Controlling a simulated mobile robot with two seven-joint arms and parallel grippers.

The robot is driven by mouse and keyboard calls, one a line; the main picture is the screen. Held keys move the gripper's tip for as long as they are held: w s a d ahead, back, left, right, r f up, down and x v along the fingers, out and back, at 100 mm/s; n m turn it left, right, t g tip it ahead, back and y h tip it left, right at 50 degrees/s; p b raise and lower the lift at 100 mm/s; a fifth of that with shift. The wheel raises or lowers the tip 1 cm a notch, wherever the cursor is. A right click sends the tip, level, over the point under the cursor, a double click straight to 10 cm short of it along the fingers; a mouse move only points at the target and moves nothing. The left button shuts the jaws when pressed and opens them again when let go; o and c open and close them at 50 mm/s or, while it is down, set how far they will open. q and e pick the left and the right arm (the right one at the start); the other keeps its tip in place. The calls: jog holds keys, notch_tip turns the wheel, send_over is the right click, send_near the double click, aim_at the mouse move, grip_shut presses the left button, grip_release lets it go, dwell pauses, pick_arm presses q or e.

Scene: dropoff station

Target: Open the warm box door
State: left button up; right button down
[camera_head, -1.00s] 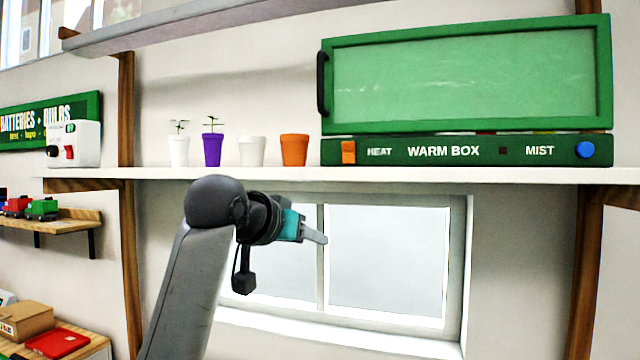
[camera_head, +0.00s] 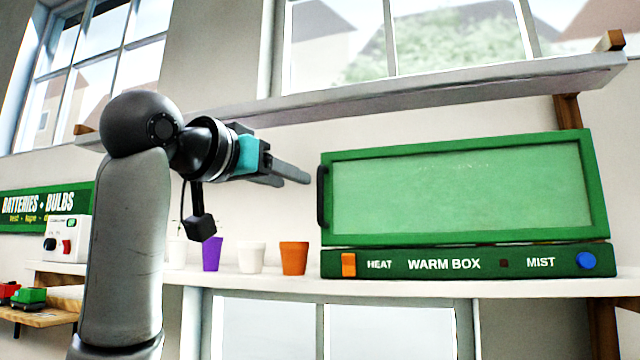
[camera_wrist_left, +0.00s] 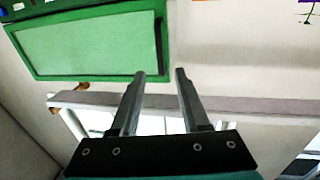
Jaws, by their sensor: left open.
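The green warm box (camera_head: 466,200) stands on the white shelf at the right of the head view. Its framed, pale green front door (camera_head: 465,190) looks shut. A black vertical handle (camera_head: 322,196) is on the door's left edge. My left gripper (camera_head: 290,178) is open and empty, just left of the handle and apart from it. In the left wrist view, the door (camera_wrist_left: 88,45) and its dark handle (camera_wrist_left: 158,42) appear upside down at upper left, beyond my open fingers (camera_wrist_left: 158,75). My right gripper is not in view.
The white shelf (camera_head: 400,287) also holds an orange pot (camera_head: 294,258), a white pot (camera_head: 251,257) and a purple pot (camera_head: 211,253) left of the box. An upper shelf (camera_head: 440,95) runs above it. Orange and blue controls sit on the box's lower panel.

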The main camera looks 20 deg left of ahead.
aim_at(318, 190)
pick_arm(q)
jog(key=p+x, duration=0.3)
jog(key=x, duration=0.7)
jog(key=shift+s+p, duration=0.1)
jog(key=shift+p, duration=0.3)
jog(key=shift+w+d, duration=0.15)
jog(key=shift+w, duration=0.35)
grip_shut()
